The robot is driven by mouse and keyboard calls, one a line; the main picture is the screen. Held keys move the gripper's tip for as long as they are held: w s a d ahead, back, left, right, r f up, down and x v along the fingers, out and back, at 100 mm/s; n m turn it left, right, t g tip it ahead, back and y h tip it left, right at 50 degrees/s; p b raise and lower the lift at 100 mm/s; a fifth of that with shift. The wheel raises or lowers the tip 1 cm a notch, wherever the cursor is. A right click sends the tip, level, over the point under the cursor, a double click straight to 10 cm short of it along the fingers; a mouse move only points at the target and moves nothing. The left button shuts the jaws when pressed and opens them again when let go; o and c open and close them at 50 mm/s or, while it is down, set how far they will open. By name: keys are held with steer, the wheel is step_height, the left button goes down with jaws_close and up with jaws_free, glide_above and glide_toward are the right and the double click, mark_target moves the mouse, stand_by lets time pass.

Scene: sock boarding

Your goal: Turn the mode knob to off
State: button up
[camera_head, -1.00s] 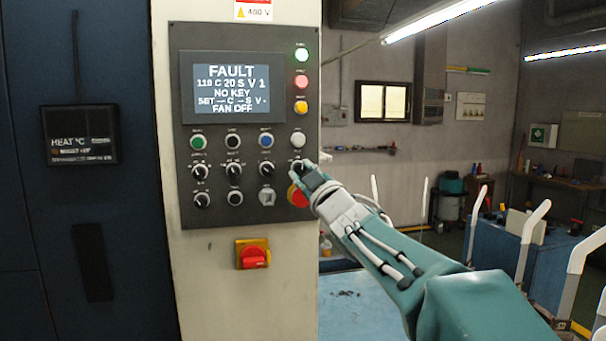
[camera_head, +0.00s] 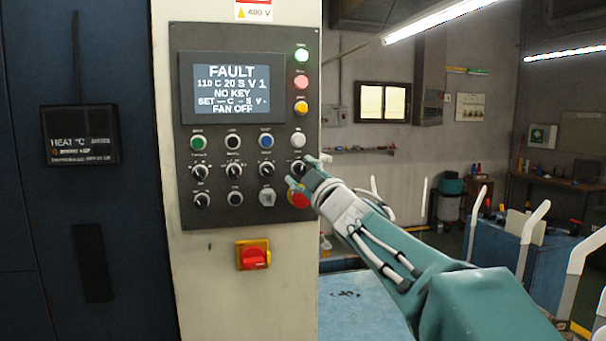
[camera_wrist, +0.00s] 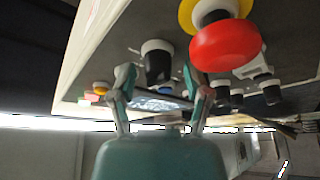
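The control panel (camera_head: 218,222) has a row of black selector knobs. Their labels are too small to read, so I cannot tell which is the mode knob. The rightmost black knob (camera_head: 298,168) is right by my gripper (camera_head: 307,171), whose fingers are spread on either side of it. In the wrist view a black knob with a pale collar (camera_wrist: 157,63) lies just beyond the open fingertips of my gripper (camera_wrist: 162,82), roughly between them. I see no grip on it. The display (camera_head: 232,88) reads FAULT, NO KEY and FAN OFF.
A red emergency button (camera_head: 299,199) sits just below the rightmost knob, close to my lower finger; it also shows in the wrist view (camera_wrist: 226,45). A key switch (camera_head: 267,197) is left of it. A red-yellow main switch (camera_head: 253,256) is below the panel.

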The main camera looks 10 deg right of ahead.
stand_by(0.3)
steer(key=v, duration=1.2)
steer(key=shift+a+f, duration=0.15)
steer(key=shift+a, duration=0.05)
steer(key=s+d+f+m+g+h, duration=0.3)
steer(key=s+f+m+g+h, duration=0.35)
steer(key=f+m+h, duration=0.5)
steer(key=s+a+f+g+y, duration=0.2)
steer(key=s+a+f+g, duration=0.1)
steer(key=s+f, duration=0.5)
steer(key=s+a+f+m+g+y, duration=0.1)
steer(key=s+a+f+g+y, duration=0.2)
steer(key=s+f, duration=0.6)
steer(key=shift+g, duration=1.05)
